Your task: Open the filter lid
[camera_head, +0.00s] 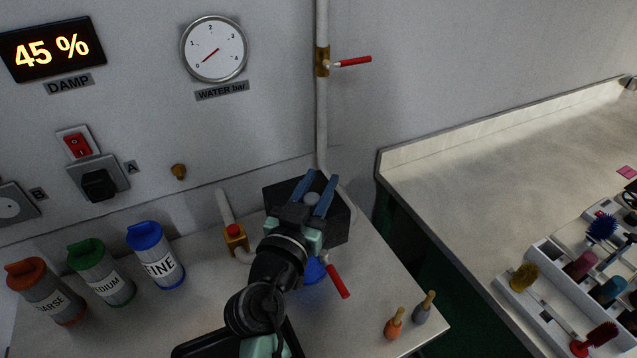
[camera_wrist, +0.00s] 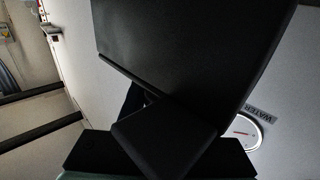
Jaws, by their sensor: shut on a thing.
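A black box-like part (camera_head: 283,191), which seems to be the filter lid or its housing, stands at the back of the worktop near the wall pipe. My gripper (camera_head: 315,192) is at this part, with its two fingers over its top, and hides much of it. In the wrist view a large flat black panel (camera_wrist: 190,45) fills the upper middle. A dark block (camera_wrist: 165,132) sits below it, between the gripper's pads, and my gripper is shut on it. A blue part (camera_head: 313,272) shows beneath the black part. The exact contact is too dark to make out.
A red lever (camera_head: 338,282) sticks out right of my arm. A yellow valve with a red knob (camera_head: 235,236) is to the left. Coarse (camera_head: 45,291), medium (camera_head: 101,273) and fine (camera_head: 156,256) bottles stand further left. Two small pegs (camera_head: 395,324) are at the front right.

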